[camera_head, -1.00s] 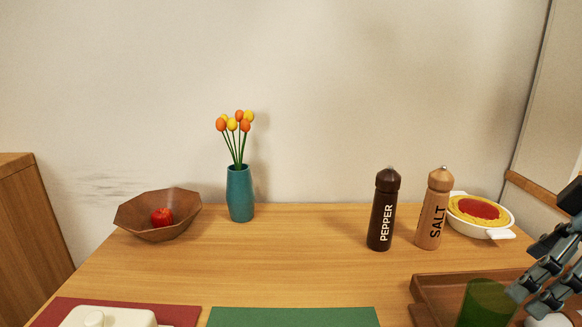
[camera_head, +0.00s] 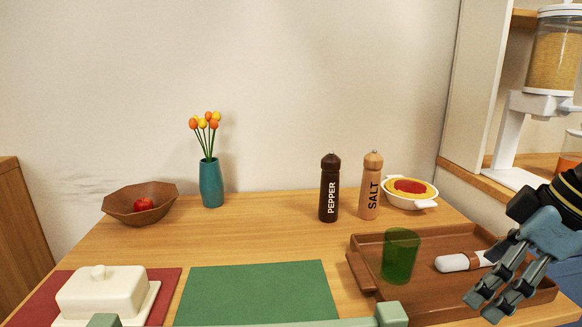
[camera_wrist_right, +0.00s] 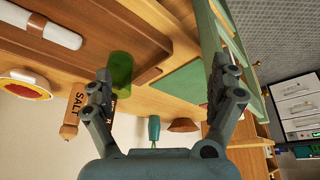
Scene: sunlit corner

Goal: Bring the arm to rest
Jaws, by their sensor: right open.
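My right gripper (camera_head: 482,306) is at the right of the head view, with its fingers pointing down and left over the front right part of the brown tray (camera_head: 360,272). It is open, and its fingers are apart in the right wrist view (camera_wrist_right: 162,70), with nothing held between them. A green glass (camera_head: 401,256) stands upright on the tray, left of the gripper and apart from it in the head view. My left gripper is not in view.
A white and brown cylinder (camera_head: 452,263) lies on the tray. Pepper (camera_head: 329,190) and salt (camera_head: 371,188) mills, a pasta dish (camera_head: 424,203), teal vase (camera_head: 211,184), bowl with red fruit (camera_head: 158,212) and butter dish (camera_head: 100,290) stand around. The green mat (camera_head: 255,290) is bare.

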